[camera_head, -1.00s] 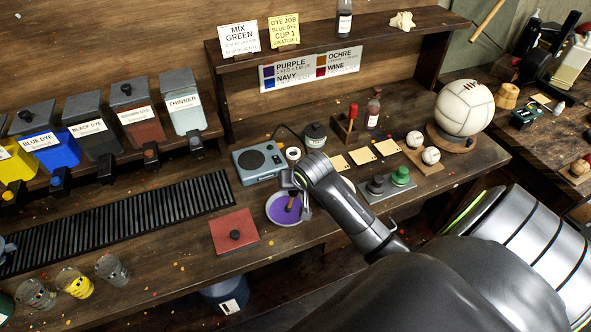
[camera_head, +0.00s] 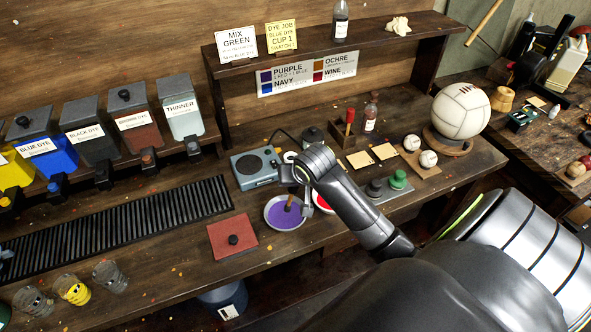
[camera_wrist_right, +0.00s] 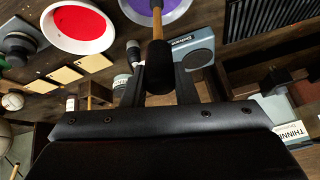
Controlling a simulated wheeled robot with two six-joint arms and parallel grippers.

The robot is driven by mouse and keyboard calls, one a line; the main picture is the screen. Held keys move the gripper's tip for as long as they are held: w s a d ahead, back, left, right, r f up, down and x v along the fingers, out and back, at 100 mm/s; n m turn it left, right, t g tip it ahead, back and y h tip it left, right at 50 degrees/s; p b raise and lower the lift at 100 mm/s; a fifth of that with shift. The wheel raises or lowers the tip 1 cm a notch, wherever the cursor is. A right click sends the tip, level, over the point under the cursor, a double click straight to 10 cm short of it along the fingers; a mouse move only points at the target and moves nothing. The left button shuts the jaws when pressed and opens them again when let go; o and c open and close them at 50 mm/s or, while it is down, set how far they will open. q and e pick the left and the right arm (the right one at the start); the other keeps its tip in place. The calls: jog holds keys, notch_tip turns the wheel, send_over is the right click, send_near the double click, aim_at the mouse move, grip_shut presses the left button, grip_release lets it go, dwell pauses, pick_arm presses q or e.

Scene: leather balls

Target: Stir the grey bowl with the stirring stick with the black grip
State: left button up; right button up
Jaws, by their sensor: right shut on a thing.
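The bowl of purple liquid (camera_head: 285,213) has a light grey rim and stands on the bench below the blue-grey device. In the right wrist view the purple bowl (camera_wrist_right: 172,8) is at the top. My right gripper (camera_wrist_right: 158,88) is shut on the black grip (camera_wrist_right: 158,68) of the stirring stick. The stick's wooden shaft (camera_wrist_right: 157,22) reaches into the purple bowl; its tip is hidden in the liquid. In the head view my right gripper (camera_head: 306,203) is at the bowl's right side, mostly hidden by my arm. My left gripper is not clearly seen.
A pale bowl of red liquid (camera_wrist_right: 78,22) stands beside the purple one, partly behind my arm in the head view. A blue-grey device (camera_head: 257,167) is behind the bowls. Cups (camera_head: 75,290) stand front left.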

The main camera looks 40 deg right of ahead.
jog(key=shift+r, duration=0.1)
jog(key=shift+r, duration=2.45)
